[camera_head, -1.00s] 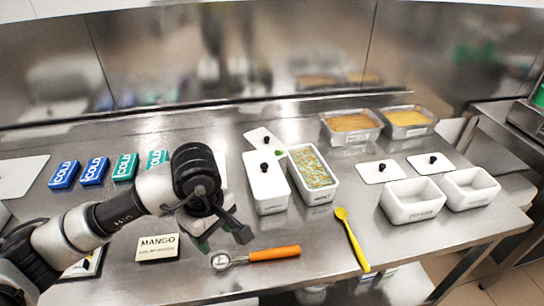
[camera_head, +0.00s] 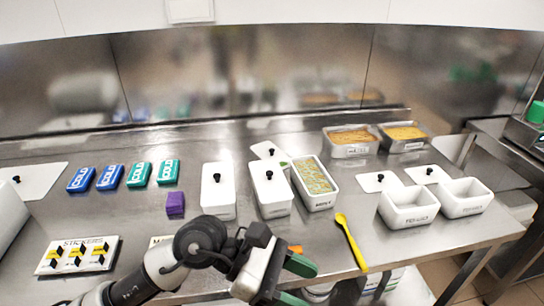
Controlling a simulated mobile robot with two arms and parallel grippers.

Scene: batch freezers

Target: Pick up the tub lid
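White lids with black knobs show in the head view. One lid (camera_head: 266,149) lies behind the filled tub (camera_head: 314,184). Two more lids, a left one (camera_head: 374,182) and a right one (camera_head: 428,174), lie flat behind the two empty white tubs. Two closed white tubs, a left one (camera_head: 219,202) and a right one (camera_head: 272,197), have knobbed lids on top. My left gripper (camera_head: 296,282) is at the front edge of the table, in front of the closed tubs and apart from every lid. Its green-tipped fingers are spread and look empty. My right gripper is not in view.
A yellow spatula (camera_head: 350,240) lies right of my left gripper. An orange handle is partly hidden behind the gripper. Blue and green cold packs (camera_head: 110,176), a purple block (camera_head: 175,204) and a sticker card (camera_head: 78,255) are on the left. Two empty tubs (camera_head: 408,207) stand right.

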